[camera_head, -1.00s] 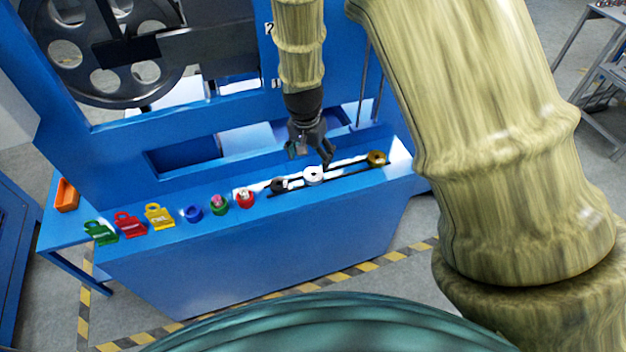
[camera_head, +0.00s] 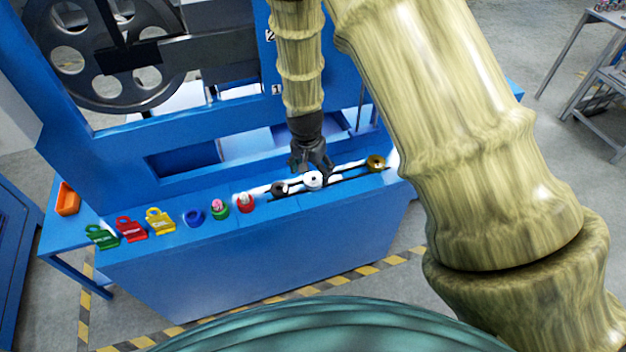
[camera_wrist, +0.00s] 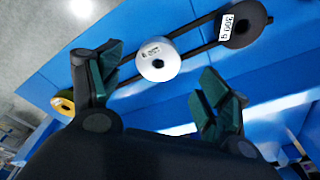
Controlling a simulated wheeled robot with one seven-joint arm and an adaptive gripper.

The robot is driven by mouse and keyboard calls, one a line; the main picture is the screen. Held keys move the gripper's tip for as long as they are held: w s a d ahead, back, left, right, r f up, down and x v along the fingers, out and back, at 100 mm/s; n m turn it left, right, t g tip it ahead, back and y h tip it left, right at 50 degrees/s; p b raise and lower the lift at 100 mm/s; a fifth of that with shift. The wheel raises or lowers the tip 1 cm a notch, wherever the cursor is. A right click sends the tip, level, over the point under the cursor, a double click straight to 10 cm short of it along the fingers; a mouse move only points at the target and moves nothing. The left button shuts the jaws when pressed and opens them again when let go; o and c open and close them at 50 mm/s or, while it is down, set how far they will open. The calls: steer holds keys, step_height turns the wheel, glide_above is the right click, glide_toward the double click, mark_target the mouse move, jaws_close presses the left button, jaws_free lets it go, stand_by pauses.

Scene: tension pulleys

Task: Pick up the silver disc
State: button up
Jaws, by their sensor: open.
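The silver disc (camera_head: 313,180) sits in the middle of a row of three discs on the blue bench, with a small hole at its centre. In the wrist view the silver disc (camera_wrist: 158,60) shows a white label and lies just beyond and between the fingertips. My gripper (camera_head: 312,168) is open and empty, pointing down directly over the disc. In the wrist view its two dark green fingers (camera_wrist: 168,82) are spread wide, one to each side. Whether the fingertips reach down to the disc's height I cannot tell.
The blue frame with a large wheel (camera_head: 110,50) rises behind.

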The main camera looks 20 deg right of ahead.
mark_target(314, 176)
steer(key=shift+w+d+f+p, duration=0.1)
steer(key=shift+d+f+p, duration=0.1)
steer(key=shift+f, duration=0.85)
steer(key=shift+w+d+f+p, duration=0.1)
steer(key=shift+d+f+p, duration=0.1)
steer(key=shift+f, duration=0.8)
steer(key=shift+c, duration=0.4)
steer(key=c, duration=1.1)
steer(key=shift+r, duration=0.15)
steer(key=shift+s+r+b, duration=0.15)
steer(key=shift+b, duration=0.2)
step_height(314, 176, up, 7)
steer(key=b, duration=0.1)
steer(key=s+b, duration=0.3)
steer(key=s, duration=1.6)
steer(key=shift+s+d+f, duration=0.25)
steer(key=shift+s, duration=0.15)
